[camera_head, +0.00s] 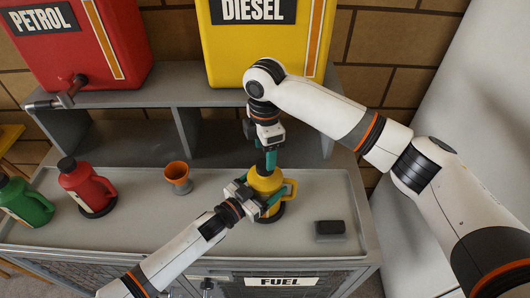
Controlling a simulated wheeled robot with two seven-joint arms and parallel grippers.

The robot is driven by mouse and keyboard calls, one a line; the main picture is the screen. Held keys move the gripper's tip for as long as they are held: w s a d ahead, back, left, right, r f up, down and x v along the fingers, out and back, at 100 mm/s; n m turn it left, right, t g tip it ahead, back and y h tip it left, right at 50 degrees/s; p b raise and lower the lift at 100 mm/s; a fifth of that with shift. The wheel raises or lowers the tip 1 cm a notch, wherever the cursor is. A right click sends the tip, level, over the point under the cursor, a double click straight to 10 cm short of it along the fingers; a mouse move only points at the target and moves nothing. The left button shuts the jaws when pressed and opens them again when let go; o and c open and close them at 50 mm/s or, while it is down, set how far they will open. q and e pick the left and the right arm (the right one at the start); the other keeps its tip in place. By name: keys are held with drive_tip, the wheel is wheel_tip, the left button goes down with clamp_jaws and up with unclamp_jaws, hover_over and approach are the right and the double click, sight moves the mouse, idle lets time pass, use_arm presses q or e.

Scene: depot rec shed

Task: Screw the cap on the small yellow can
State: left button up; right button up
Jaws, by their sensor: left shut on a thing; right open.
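The small yellow can (268,181) stands upright on the grey counter, on a dark round base, with its handle on the right. My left gripper (258,200) is shut on the can from the front left. My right gripper (270,160) points down directly over the top of the can, with its teal fingers open. The fingers and wrist hide the can's mouth, so I cannot tell whether the cap is there or how it sits.
A red can (86,186) with a black cap and a green can (24,203) stand at the left. An orange cup (177,176) stands left of the yellow can. A black block (329,230) lies to the right. Petrol (90,45) and diesel (232,55) tanks stand behind on a shelf (165,91).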

sight(265, 165)
drive_tip(key=shift+c, duration=0.4)
drive_tip(key=m, duration=0.3)
drive_tip(key=shift+r, duration=0.4)
drive_tip(key=m, duration=0.2)
drive_tip(key=r+m, duration=0.1)
drive_tip(key=m, duration=0.3)
drive_tip(key=r+m, duration=0.1)
drive_tip(key=m, duration=0.3)
drive_tip(key=shift+r, duration=0.3)
drive_tip(key=shift+f, duration=4)
drive_tip(key=c, duration=1)
